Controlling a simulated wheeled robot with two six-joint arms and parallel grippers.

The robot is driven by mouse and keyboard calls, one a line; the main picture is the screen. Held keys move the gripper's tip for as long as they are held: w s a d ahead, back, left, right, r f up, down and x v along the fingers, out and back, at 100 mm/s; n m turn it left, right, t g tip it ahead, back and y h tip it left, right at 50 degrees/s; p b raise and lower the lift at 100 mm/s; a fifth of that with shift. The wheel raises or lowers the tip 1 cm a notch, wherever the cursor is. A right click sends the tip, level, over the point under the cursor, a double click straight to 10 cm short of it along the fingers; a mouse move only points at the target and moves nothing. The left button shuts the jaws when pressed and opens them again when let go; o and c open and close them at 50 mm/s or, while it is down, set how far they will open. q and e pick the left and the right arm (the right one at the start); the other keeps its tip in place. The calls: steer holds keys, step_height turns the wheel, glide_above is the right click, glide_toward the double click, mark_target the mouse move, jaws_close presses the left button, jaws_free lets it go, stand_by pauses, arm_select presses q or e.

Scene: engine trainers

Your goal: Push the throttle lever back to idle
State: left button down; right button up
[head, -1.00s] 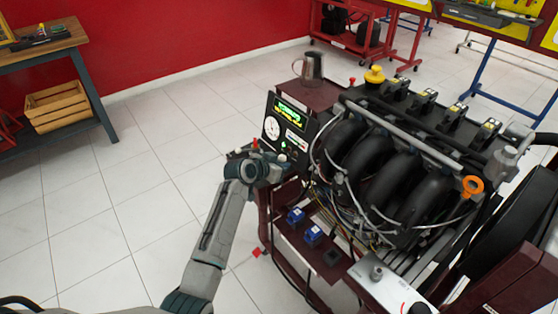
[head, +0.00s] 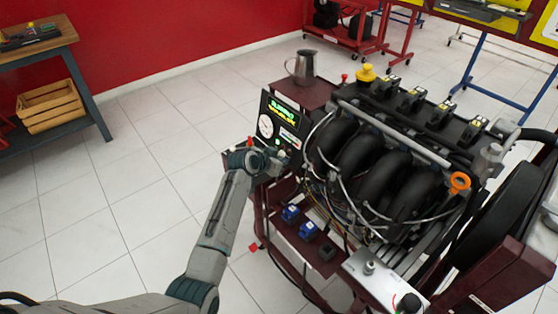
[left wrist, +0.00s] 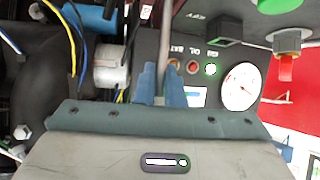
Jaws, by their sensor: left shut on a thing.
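In the head view my left gripper (head: 274,165) is at the lower edge of the control panel (head: 287,108) on the left end of the engine trainer; its fingertips are hard to make out there. In the left wrist view its blue fingers (left wrist: 160,84) are close together, shut on a thin grey rod (left wrist: 166,35). I cannot tell whether this rod is the throttle lever. A pale plate (head: 357,263) at the trainer's front carries a black knob (head: 409,301), partly cut off by the frame's lower edge. My right gripper is not in view.
The engine (head: 375,160) with black intake pipes and loose wires fills the right side. A dial (left wrist: 240,87), lamps and a red part (left wrist: 286,68) are close to the fingers. A metal jug (head: 304,66) stands behind the panel.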

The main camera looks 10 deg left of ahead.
arm_select(q)
steer(key=shift+w+r, duration=0.25)
steer(key=shift+r, duration=0.25)
steer(key=c, duration=1.5)
jaws_free()
steer(key=shift+w+d+f, duration=0.1)
steer(key=shift+d+f, duration=0.1)
steer(key=shift+f, duration=0.05)
steer(key=shift+s+a+r, duration=0.2)
steer(key=shift+s+a, duration=0.1)
steer(key=shift+s, duration=0.25)
steer(key=v, duration=0.9)
steer(key=shift+s+r, duration=0.2)
steer(key=shift+r, duration=0.1)
